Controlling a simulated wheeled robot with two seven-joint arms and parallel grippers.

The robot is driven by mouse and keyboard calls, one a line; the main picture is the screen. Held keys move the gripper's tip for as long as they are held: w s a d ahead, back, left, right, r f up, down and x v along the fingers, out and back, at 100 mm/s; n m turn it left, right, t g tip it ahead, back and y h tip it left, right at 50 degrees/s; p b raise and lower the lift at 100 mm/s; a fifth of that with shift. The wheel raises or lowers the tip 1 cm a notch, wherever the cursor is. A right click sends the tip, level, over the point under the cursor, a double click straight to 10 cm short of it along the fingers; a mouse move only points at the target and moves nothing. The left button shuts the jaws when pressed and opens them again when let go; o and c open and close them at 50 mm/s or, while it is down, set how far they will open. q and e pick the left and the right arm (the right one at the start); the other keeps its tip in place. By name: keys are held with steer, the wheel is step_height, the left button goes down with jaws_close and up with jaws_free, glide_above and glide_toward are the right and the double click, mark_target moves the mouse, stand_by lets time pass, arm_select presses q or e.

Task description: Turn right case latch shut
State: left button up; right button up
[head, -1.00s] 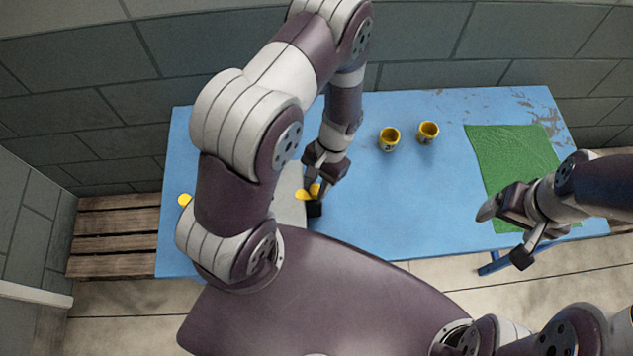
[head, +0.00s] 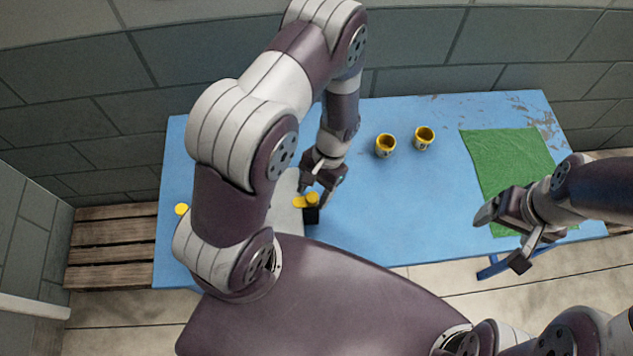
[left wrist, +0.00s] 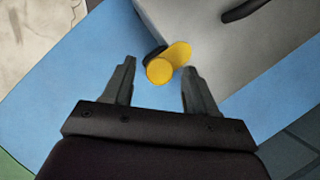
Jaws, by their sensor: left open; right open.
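The grey case (head: 287,215) stands on the blue table, mostly hidden behind my left arm in the head view. Its side and top also show in the left wrist view (left wrist: 210,45). The yellow right case latch (head: 306,201) sits on a black mount at the case's right side. In the left wrist view the latch (left wrist: 168,63) lies just beyond the fingertips, roughly between them. My left gripper (left wrist: 158,70) is open and empty; in the head view it hangs just above the latch (head: 320,190). My right gripper (head: 500,240) is open and empty over the table's front right.
Two yellow-rimmed cups (head: 385,146) (head: 424,138) stand toward the back of the blue table (head: 385,220). A green cloth (head: 505,160) lies at the right. Another yellow piece (head: 181,209) shows at the left, past my arm. A wooden slatted bench (head: 110,250) is beyond the table's left end.

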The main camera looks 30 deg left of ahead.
arm_select(q)
steer(key=b+v, duration=0.2)
steer(key=v, duration=1)
steer(key=shift+r+b, duration=0.2)
steer(key=shift+b, duration=0.1)
steer(key=shift+w, duration=0.1)
step_height(320, 180, up, 3)
steer(key=n+t+h+b, duration=0.1)
steer(key=n+t+b, duration=0.2)
steer(key=t, duration=0.3)
glide_above(312, 195)
